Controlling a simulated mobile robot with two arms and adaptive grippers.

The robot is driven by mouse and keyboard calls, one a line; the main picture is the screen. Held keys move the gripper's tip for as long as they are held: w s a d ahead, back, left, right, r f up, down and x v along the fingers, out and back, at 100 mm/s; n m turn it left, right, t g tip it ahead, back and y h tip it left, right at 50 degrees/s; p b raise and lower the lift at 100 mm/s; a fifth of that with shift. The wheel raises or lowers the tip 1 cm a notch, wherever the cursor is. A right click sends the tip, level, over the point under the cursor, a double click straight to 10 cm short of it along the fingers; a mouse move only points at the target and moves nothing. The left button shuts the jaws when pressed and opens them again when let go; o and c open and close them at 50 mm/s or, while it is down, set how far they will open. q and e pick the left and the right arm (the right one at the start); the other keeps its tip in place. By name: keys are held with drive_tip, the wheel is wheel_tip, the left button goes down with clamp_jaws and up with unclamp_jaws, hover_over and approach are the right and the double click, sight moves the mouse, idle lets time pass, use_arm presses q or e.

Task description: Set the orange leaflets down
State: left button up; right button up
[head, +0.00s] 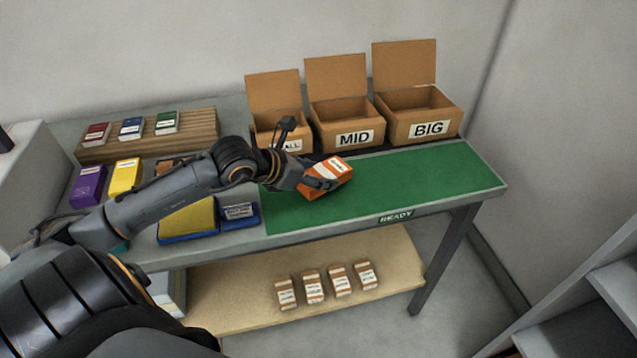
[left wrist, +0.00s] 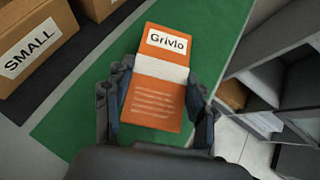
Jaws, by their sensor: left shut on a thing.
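My left gripper (head: 316,184) is shut on the orange leaflets (head: 337,172), a stack with a white band and a white label. In the left wrist view the leaflets (left wrist: 157,104) lie between the two fingers of the gripper (left wrist: 160,88), with the label "Grivlo" facing the camera. They are over the left part of the green mat (head: 420,180), in front of the open cardboard boxes. I cannot tell whether their underside touches the mat. My right gripper is not in view.
Open boxes stand behind the mat: SMALL (left wrist: 30,50), partly behind my arm, MID (head: 345,134) and BIG (head: 420,122). Purple (head: 88,186) and yellow (head: 125,177) stacks are at left. A blue-edged yellow pad (head: 188,217) is nearer. The mat's right side is clear.

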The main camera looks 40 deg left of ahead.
use_arm(q)
wheel_tip(320, 180, down, 3)
drive_tip(key=shift+w+f+p, duration=0.1)
drive_tip(key=shift+w+p, duration=0.05)
drive_tip(key=shift+p, duration=0.3)
drive_tip(key=shift+f, duration=0.15)
drive_tip(key=o, duration=1.4)
drive_tip(key=shift+c, duration=0.2)
